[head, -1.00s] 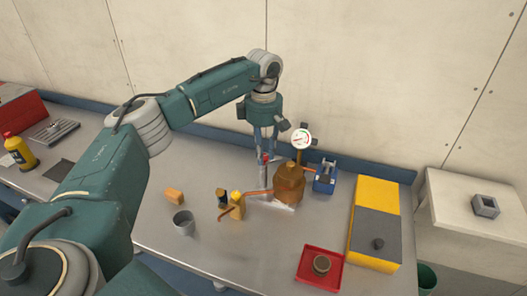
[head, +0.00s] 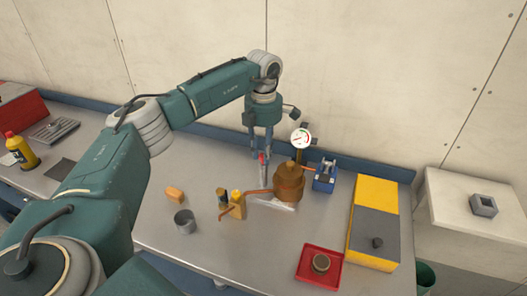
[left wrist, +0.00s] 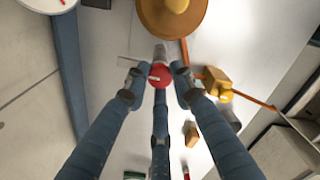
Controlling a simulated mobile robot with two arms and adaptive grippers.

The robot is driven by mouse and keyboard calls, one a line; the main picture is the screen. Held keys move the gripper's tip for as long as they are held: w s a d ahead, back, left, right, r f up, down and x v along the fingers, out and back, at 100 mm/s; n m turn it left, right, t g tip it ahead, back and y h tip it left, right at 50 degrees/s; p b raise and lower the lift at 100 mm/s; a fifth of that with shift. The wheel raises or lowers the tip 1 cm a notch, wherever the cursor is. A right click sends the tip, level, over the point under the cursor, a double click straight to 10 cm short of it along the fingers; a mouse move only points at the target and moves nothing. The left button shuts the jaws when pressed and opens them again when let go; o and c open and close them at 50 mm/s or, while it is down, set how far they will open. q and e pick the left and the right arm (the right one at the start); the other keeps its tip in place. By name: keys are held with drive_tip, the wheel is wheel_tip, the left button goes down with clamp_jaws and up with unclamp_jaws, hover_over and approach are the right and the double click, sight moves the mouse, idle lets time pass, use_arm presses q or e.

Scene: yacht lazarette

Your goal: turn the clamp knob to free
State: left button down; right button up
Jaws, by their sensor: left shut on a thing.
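The red clamp knob (left wrist: 160,76), with a pale bar mark on its top, sits between the fingertips of my left gripper (left wrist: 157,80) in the left wrist view. The fingers are closed against its sides. In the head view, my left gripper (head: 262,148) points down over the bench, and a small red part of the knob (head: 262,157) shows at its fingertips. My right gripper is not in view.
A copper-brown pot (head: 289,182) with a thin copper pipe stands just right of the gripper, and a round dial gauge (head: 301,138) rises behind it. A blue device (head: 325,177), a red tray (head: 319,264) and a grey cup (head: 185,221) stand nearby.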

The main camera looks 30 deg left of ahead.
use_arm(q)
drive_tip(key=shift+w+r+n, duration=0.1)
drive_tip(key=shift+n, duration=0.3)
drive_tip(key=c, duration=1.5)
unclamp_jaws()
drive_tip(key=shift+o, duration=0.2)
wheel_tip(320, 180, up, 12)
